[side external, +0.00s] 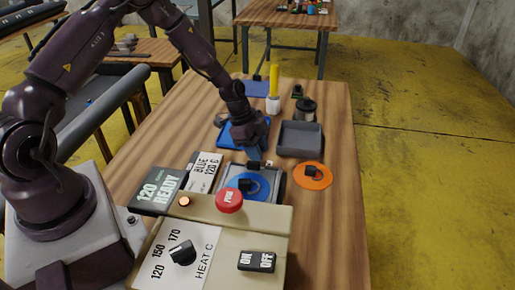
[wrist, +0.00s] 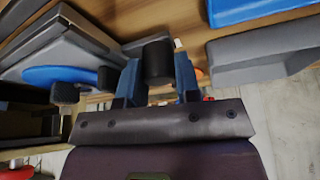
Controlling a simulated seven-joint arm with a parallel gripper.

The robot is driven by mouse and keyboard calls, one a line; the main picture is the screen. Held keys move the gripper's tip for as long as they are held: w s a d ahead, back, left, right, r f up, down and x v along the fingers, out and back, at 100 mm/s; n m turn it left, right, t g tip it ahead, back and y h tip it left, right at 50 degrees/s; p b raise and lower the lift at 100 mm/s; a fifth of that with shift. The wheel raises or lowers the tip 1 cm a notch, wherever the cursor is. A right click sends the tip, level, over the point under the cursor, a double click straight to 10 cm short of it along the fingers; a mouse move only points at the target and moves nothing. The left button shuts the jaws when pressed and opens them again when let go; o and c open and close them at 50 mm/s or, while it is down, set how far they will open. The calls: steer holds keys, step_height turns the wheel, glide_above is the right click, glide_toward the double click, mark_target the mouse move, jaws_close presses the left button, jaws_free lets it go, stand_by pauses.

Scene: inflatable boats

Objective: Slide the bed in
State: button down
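The bed (side external: 273,197) is a grey tray-like plate behind the cream press, with a blue disc (side external: 233,193) and a small black item on it. A dark handle (side external: 253,164) is at its far edge. My gripper (side external: 258,155) points down there, its blue fingers low. In the wrist view, the bed (wrist: 60,42) and blue disc (wrist: 58,74) are at left. A black rounded knob (wrist: 158,60) sits between the fingers of my gripper (wrist: 158,80). I cannot tell whether the fingers touch it.
The press (side external: 215,255) has a heat dial, a red push button (side external: 229,199) and an ON/OFF switch. A "120 READY" display (side external: 157,190) stands at left. A grey tray (side external: 300,139), an orange disc (side external: 324,178) and a blue tray (side external: 228,136) are nearby.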

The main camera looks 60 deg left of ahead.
mark_target(245, 193)
steer(key=s+d, duration=1.1)
stand_by(0.4)
steer(key=c, duration=1.1)
jaws_free()
steer(key=shift+d, duration=0.1)
steer(key=shift+a+r, duration=0.2)
steer(key=shift+r, duration=0.1)
steer(key=v, duration=1.2)
steer(key=shift+r, duration=0.2)
steer(key=shift+s, duration=0.1)
